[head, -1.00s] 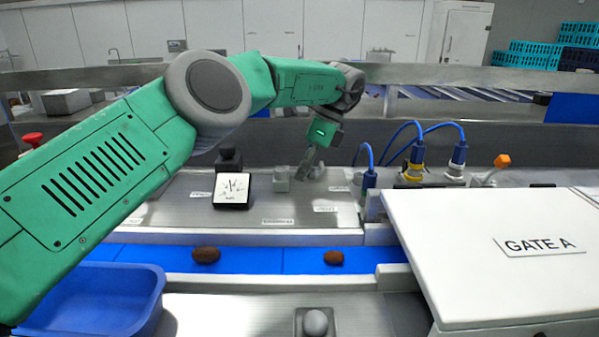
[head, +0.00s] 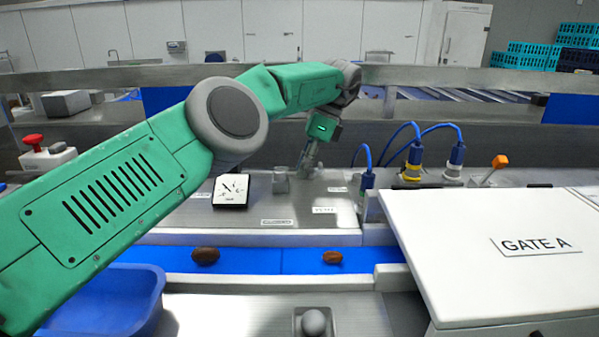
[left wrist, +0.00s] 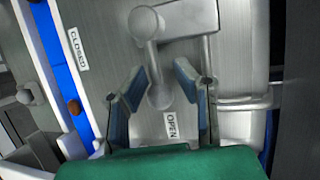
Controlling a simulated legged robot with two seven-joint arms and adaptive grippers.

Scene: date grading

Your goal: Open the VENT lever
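The lever is a grey bar with round knobs (left wrist: 160,96), seen in the left wrist view on a brushed metal panel (left wrist: 235,80). Its lower knob lies between the fingers of my left gripper (left wrist: 163,92), with gaps showing on both sides. An OPEN label (left wrist: 171,125) sits just below that knob, and a CLOSED label (left wrist: 79,49) is at the upper left. In the head view my left gripper (head: 307,160) points down at the panel beside a small clear block (head: 280,183); its fingertips hide the lever there. My right gripper is out of view.
A black-framed dial (head: 231,190) stands left of the gripper. Blue cables and plugs (head: 413,165) and an orange-tipped lever (head: 499,162) are to the right. Brown dates (head: 206,256) lie on the blue belt (head: 285,261) in front. The white GATE A cover (head: 470,220) fills the right.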

